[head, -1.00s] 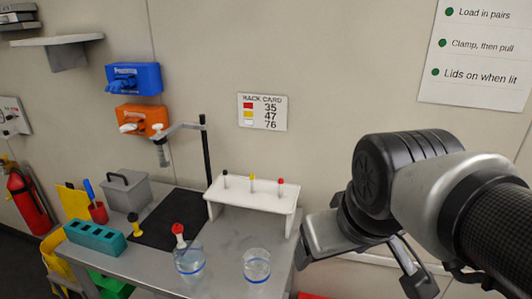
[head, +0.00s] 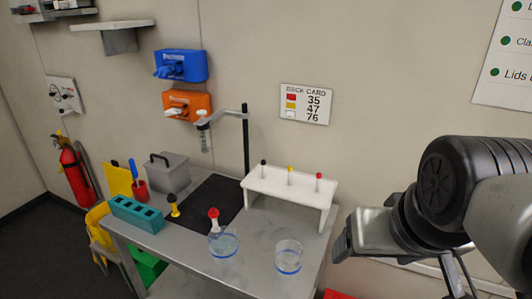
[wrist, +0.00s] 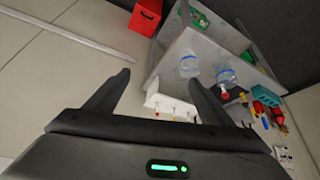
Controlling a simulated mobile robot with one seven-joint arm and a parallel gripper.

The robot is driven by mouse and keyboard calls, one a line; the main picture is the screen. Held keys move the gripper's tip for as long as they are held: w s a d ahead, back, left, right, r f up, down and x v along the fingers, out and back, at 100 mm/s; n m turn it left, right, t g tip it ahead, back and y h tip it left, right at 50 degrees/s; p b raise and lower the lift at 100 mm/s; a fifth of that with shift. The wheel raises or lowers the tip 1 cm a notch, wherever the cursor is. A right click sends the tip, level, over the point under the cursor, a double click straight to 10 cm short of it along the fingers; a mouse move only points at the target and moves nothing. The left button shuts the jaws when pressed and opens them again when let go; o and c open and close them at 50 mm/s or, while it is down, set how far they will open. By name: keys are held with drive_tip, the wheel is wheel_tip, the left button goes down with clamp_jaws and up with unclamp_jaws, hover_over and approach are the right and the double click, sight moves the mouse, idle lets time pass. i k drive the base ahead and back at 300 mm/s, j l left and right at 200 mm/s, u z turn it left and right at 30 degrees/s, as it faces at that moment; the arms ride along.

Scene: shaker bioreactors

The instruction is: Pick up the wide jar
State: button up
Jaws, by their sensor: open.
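Two clear glass jars with blue bands stand on the grey bench. The left jar (head: 223,243) looks slightly wider and lower; the right jar (head: 289,258) looks narrower, though the difference is small. Both also show in the wrist view, the right jar (wrist: 189,66) and the left jar (wrist: 225,77) beyond my fingers. My gripper (wrist: 160,78) is open and empty, its fingers spread. In the head view it hangs at the right, beyond the bench's right edge, apart from both jars.
A red-capped vessel (head: 213,217) stands right behind the left jar. A white rack (head: 290,191) with capped tubes is behind the jars. A clamp stand (head: 245,145), teal block (head: 136,213) and grey box (head: 167,174) occupy the back and left. A red box (wrist: 146,17) is on the floor.

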sight(222, 241)
drive_tip(key=l+u, duration=0.2)
drive_tip(key=u, duration=0.95)
